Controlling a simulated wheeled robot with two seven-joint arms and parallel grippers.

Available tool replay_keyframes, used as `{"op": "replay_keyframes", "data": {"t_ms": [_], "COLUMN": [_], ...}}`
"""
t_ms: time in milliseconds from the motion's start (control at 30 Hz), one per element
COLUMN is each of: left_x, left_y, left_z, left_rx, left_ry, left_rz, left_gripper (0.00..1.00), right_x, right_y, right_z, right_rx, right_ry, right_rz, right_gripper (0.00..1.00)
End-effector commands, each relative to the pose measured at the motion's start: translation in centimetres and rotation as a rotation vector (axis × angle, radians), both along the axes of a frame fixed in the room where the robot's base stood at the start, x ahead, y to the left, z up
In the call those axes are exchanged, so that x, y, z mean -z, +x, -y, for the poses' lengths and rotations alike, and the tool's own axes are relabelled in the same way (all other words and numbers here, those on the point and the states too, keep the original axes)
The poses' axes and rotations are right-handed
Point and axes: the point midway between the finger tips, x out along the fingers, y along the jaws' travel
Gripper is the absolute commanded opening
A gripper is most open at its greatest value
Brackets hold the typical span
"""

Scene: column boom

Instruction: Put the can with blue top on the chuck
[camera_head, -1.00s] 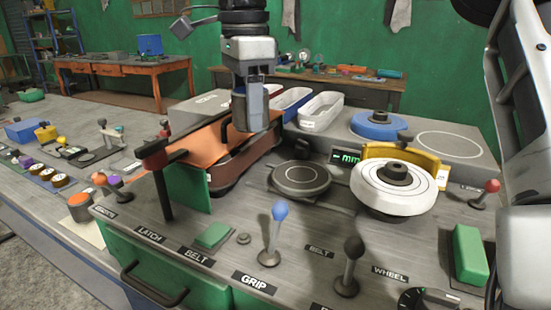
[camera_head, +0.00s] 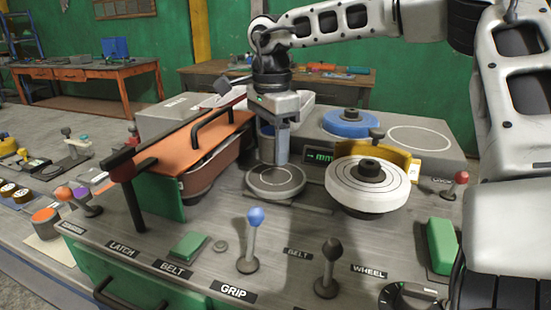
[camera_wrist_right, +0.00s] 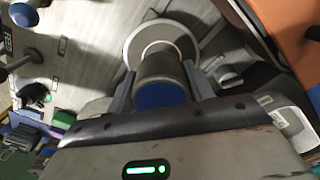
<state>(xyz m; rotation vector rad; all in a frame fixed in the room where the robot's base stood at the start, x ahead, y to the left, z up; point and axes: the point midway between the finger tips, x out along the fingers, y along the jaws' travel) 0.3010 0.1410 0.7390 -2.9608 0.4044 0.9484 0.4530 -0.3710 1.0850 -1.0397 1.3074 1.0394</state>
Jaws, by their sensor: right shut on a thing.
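My right gripper (camera_head: 275,150) points down over the chuck (camera_head: 276,186), a round grey disc with a pale ring, left of the white wheel. It is shut on the can with blue top (camera_wrist_right: 160,72). In the right wrist view, the blue top faces the camera between the two fingers (camera_wrist_right: 165,90), and the grey body is lined up over the chuck disc (camera_wrist_right: 188,42). The can looks upright, and its lower end is at or just above the disc; I cannot tell whether they touch. In the head view the fingers partly hide the can. My left gripper is not in view.
The white wheel (camera_head: 370,186) with its yellow guard stands close right of the chuck. An orange-covered belt unit (camera_head: 180,150) stands left. Blue-knobbed (camera_head: 256,218) and black-knobbed (camera_head: 332,248) levers stand in front. A blue disc (camera_head: 350,122) lies behind.

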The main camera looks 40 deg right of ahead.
Motion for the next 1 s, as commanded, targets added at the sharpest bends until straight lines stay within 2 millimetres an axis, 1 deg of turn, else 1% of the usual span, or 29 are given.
{"op": "replay_keyframes", "data": {"t_ms": [133, 300, 367, 567, 667, 700, 767, 800, 1000], "left_x": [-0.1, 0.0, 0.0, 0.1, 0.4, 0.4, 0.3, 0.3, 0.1], "left_y": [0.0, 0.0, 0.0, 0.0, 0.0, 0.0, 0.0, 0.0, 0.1], "left_z": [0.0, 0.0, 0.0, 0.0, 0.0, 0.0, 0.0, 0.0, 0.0], "left_rx": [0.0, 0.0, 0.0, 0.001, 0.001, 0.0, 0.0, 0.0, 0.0], "left_ry": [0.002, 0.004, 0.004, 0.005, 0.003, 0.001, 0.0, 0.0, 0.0], "left_rz": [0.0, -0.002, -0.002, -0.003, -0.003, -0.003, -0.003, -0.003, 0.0], "left_gripper": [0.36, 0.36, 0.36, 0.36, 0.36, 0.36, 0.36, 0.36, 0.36], "right_x": [1.1, 3.7, 4.0, 4.0, 4.3, 4.3, 4.2, 4.2, 4.2], "right_y": [-0.1, -0.1, -0.1, -0.1, -0.1, -0.1, -0.1, -0.1, -0.1], "right_z": [0.9, 0.8, 0.8, 0.8, 0.8, 0.8, 0.8, 0.8, 0.8], "right_rx": [0.001, 0.0, 0.0, 0.001, 0.001, 0.001, 0.001, 0.001, 0.001], "right_ry": [0.002, 0.001, 0.0, 0.0, 0.0, 0.0, 0.0, 0.0, 0.0], "right_rz": [-0.001, -0.003, 0.001, 0.002, 0.002, 0.001, 0.001, 0.001, 0.001], "right_gripper": [0.24, 0.24, 0.24, 0.24, 0.24, 0.55, 0.71, 0.74, 0.74]}}
